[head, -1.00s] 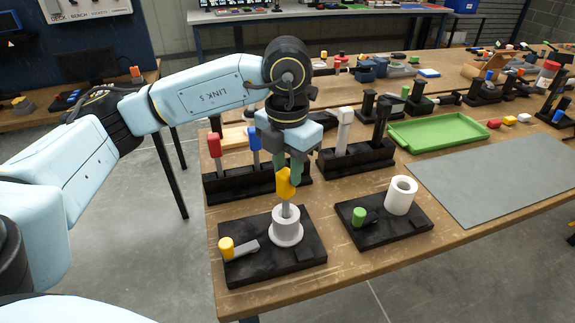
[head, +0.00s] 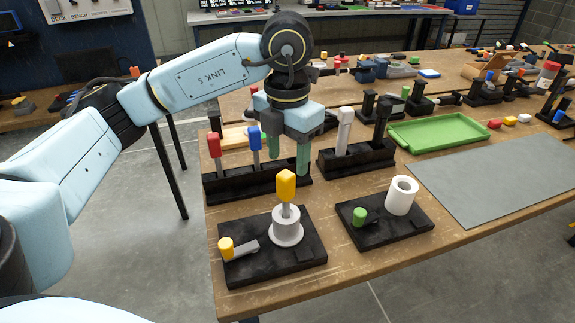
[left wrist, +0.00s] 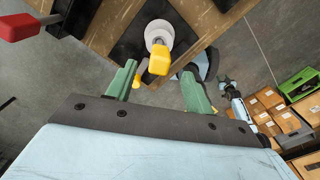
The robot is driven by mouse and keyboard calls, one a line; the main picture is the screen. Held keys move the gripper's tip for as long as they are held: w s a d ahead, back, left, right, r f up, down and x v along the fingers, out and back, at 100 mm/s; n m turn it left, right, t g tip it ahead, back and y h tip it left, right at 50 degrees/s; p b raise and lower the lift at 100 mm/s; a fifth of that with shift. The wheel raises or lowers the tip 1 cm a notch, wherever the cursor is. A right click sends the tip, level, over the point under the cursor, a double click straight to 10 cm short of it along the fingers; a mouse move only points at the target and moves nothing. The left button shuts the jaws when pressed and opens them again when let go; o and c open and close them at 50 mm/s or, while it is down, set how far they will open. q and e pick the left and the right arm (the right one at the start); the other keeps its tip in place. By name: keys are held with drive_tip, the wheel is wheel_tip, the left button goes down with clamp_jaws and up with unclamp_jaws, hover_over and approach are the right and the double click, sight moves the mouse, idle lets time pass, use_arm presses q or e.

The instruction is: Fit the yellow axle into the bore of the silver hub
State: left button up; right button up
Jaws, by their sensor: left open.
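The yellow axle (head: 286,186) stands upright in the bore of the silver hub (head: 286,228), with its yellow head and part of a grey shaft showing above the hub. The hub sits on a black base plate (head: 262,264), which also bears a yellow-knobbed lever (head: 227,248). My left gripper (head: 288,168) is open and empty, above and behind the axle, its green fingers apart from it. In the left wrist view the yellow head (left wrist: 160,58) is beyond the open fingertips (left wrist: 160,80), with the hub (left wrist: 159,32) partly behind it. My right gripper is not in view.
A rack (head: 222,187) with red and blue-handled tools stands behind the base plate. Another rack (head: 355,160) is to its right. A second black plate (head: 405,231) carries a white cylinder (head: 401,195) and a green knob. A grey mat (head: 500,180) lies clear at right.

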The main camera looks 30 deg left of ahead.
use_arm(q)
wheel_tip(320, 180, up, 10)
drive_tip(key=p, duration=0.1)
drive_tip(key=shift+f, duration=0.15)
drive_tip(key=shift+f, duration=0.1)
idle(0.4)
